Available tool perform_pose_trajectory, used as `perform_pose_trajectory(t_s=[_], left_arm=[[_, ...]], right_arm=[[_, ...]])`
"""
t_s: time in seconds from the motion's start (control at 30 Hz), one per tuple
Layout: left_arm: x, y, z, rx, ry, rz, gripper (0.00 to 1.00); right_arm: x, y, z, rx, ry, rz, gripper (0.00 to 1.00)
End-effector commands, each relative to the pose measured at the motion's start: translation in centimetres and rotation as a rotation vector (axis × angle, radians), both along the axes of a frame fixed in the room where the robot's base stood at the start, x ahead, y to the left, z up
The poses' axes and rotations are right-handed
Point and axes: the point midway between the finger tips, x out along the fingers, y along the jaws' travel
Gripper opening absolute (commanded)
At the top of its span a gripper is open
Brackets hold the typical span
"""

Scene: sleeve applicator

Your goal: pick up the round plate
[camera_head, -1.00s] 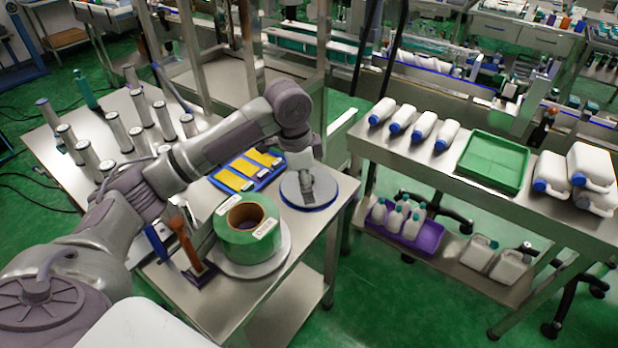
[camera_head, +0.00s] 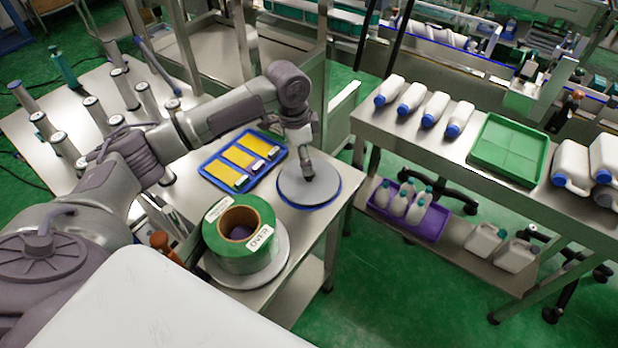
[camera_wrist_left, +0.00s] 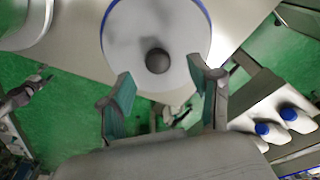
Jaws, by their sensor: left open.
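The round plate (camera_head: 292,190) is a grey disc with a blue rim. It lies flat near the right corner of the steel table. My left gripper (camera_head: 308,174) points down over the middle of the plate. In the left wrist view the plate (camera_wrist_left: 135,35) has a dark round knob (camera_wrist_left: 158,61) at its centre. My left gripper (camera_wrist_left: 163,88) shows there with its two greenish fingers spread apart and nothing between them. The knob lies just beyond the gap between the fingertips. I cannot tell the exact height over the plate. My right gripper is not in view.
A green tape roll (camera_head: 215,232) on a grey disc stands in front of the plate. A blue tray (camera_head: 210,180) with yellow pieces lies to its left. Several silver cylinders (camera_head: 62,144) stand farther left. A second table holds white bottles (camera_head: 436,108) and a green tray (camera_head: 508,150).

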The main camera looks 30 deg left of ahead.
Motion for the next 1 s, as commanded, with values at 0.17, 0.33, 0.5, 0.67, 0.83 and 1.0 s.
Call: perform_pose_trajectory(t_s=[0.17, 0.33, 0.5, 0.67, 0.83, 1.0], left_arm=[[0.1, -0.4, -1.6, 0.000, 0.001, -0.001, 0.63], [0.3, -0.8, -4.2, 0.000, 0.001, -0.001, 0.63], [0.4, -1.0, -5.2, 0.000, -0.002, -0.001, 0.63], [0.4, -1.0, -5.2, 0.001, -0.002, -0.002, 0.63], [0.4, -0.9, -5.2, 0.001, -0.002, -0.002, 0.40], [0.4, -0.9, -5.2, 0.000, -0.002, -0.001, 0.12]], right_arm=[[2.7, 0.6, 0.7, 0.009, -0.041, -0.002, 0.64], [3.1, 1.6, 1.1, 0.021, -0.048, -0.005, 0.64], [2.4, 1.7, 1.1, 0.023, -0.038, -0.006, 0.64], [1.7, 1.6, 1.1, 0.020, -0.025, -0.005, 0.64], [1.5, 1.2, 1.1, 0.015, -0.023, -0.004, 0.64], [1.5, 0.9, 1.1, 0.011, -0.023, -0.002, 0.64]])
